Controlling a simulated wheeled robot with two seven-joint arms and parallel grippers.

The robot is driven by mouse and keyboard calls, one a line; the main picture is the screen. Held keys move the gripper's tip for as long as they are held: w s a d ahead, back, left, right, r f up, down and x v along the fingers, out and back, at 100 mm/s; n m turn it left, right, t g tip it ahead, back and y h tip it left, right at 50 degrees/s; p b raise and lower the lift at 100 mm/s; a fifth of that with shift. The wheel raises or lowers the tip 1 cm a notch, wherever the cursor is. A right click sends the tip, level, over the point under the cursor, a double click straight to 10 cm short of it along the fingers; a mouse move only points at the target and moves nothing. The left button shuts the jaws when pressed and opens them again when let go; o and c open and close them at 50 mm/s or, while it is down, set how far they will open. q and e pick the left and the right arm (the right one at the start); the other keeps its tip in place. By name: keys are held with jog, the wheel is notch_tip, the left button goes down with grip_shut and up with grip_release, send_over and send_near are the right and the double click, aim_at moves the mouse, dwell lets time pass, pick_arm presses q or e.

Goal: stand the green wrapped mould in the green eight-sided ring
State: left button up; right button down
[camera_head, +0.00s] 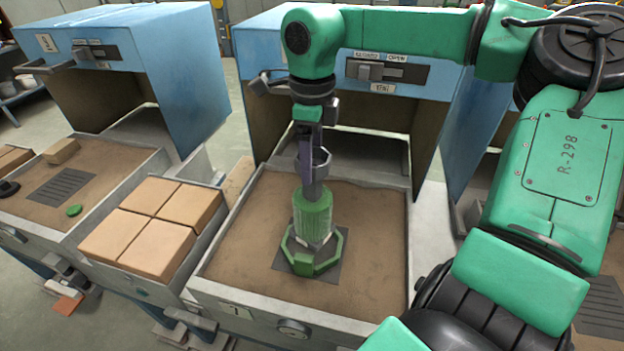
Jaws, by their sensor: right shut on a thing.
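The green wrapped mould (312,212) is upright in the head view, a green cylinder with a grey narrower top. Its lower end is at the green eight-sided ring (325,264), inside the ring's outline. I cannot tell whether its base rests on the floor of the ring. The ring lies on a dark grey plate (330,276) on the sand bed. My right gripper (313,170) comes down from above and is shut on the mould's top. My left gripper is not in view.
The sand bed (375,240) sits in a metal-edged tray before an open blue oven box (350,80). Tan blocks (150,225) fill a bin at left. Another blue box (130,60) and sand tray stand farther left, holding a small green disc (74,210). Sand around the ring is clear.

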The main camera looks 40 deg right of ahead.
notch_tip(320, 180, down, 5)
jog(key=shift+a+r, duration=0.1)
jog(key=shift+r, duration=0.05)
jog(key=shift+f, duration=0.5)
grip_release()
notch_tip(320, 180, up, 12)
jog(key=shift+r, duration=0.25)
